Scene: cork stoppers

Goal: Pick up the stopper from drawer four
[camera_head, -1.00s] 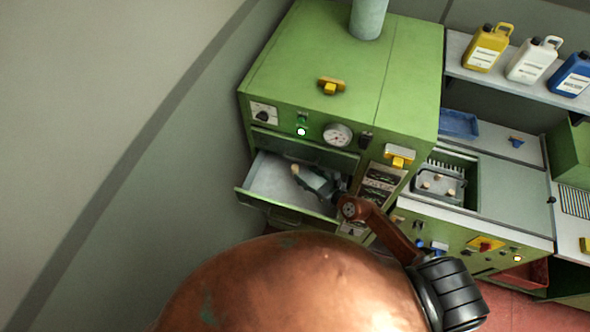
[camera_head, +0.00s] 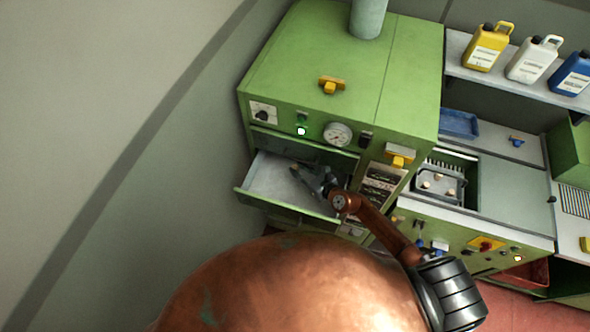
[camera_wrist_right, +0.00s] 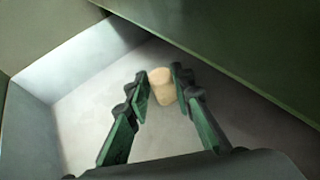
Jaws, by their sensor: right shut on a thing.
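The stopper (camera_wrist_right: 161,86) is a short, pale tan cork cylinder between the fingertips of my right gripper (camera_wrist_right: 158,84) in the right wrist view. The gripper is shut on it. In the head view my right gripper (camera_head: 300,174) reaches into the open drawer (camera_head: 285,203) of the green cabinet, and the stopper is hard to make out there. The drawer's pale floor (camera_wrist_right: 85,118) and walls show around the green fingers in the wrist view. I cannot tell whether the stopper touches the floor. My left gripper is not in view.
The green cabinet (camera_head: 340,60) rises behind the drawer, with a gauge (camera_head: 338,134) and a lit green lamp (camera_head: 301,131). A grey tray (camera_head: 455,190) with several pale stoppers sits in the counter to the right. Yellow, white and blue jugs stand on the shelf.

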